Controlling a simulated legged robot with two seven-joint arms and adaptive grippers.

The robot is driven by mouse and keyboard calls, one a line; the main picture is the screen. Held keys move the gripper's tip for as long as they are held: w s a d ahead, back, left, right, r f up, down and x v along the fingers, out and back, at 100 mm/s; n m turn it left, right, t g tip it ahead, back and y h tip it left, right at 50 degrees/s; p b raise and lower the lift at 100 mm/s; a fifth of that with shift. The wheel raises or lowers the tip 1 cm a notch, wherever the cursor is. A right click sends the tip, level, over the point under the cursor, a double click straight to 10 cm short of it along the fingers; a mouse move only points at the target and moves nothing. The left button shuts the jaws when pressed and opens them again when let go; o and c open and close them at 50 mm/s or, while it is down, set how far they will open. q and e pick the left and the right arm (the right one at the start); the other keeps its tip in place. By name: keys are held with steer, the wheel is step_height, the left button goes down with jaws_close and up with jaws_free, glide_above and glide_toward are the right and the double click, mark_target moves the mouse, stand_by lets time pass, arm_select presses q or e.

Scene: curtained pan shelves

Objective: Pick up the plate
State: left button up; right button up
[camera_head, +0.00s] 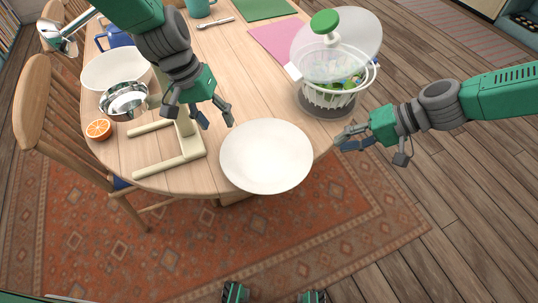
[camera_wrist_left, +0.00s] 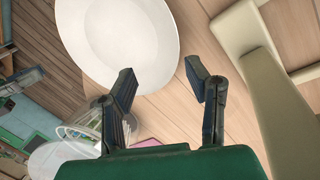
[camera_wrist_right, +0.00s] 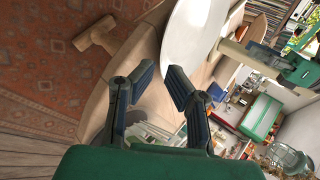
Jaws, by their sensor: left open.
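The white round plate (camera_head: 266,155) lies at the near edge of the wooden table, its front rim reaching past the edge. It also shows in the left wrist view (camera_wrist_left: 118,40) and the right wrist view (camera_wrist_right: 192,35). My left gripper (camera_head: 205,113) is open and empty, above the table just left of the plate's far rim. In the left wrist view the plate is beyond its spread fingers (camera_wrist_left: 160,84). My right gripper (camera_head: 370,148) is open and empty, right of the plate and apart from it, beyond the table edge. Its fingers (camera_wrist_right: 160,80) point towards the plate.
A cream wooden stand (camera_head: 182,150) is close left of the plate. A salad spinner (camera_head: 330,90) with a green knob stands behind right. A metal bowl (camera_head: 124,102), a white bowl (camera_head: 100,68) and an orange half (camera_head: 98,129) are at left. A chair (camera_head: 45,125) stands left.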

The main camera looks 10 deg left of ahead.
mark_target(226, 147)
arm_select(q)
steer(key=x, duration=0.3)
steer(key=a+x, duration=0.1)
steer(key=x, duration=0.2)
steer(key=a+x, duration=0.1)
steer(key=x, duration=0.2)
steer(key=shift+f, duration=0.25)
arm_select(e)
steer(key=x, duration=0.9)
steer(key=shift+a+r, duration=0.2)
steer(key=shift+a, duration=0.1)
arm_select(q)
steer(key=shift+w+d+f, duration=0.1)
steer(key=shift+d+f, duration=0.3)
steer(key=shift+f, duration=0.05)
arm_select(e)
steer(key=shift+a+f, duration=0.15)
steer(key=shift+f, duration=0.15)
arm_select(q)
steer(key=shift+d, duration=0.25)
steer(key=shift+a+f, duration=0.1)
steer(key=shift+a, duration=0.05)
steer(key=c, duration=0.6)
arm_select(e)
jaws_close()
arm_select(q)
steer(key=shift+a, duration=0.2)
jaws_close()
arm_select(e)
steer(key=shift+f, duration=0.1)
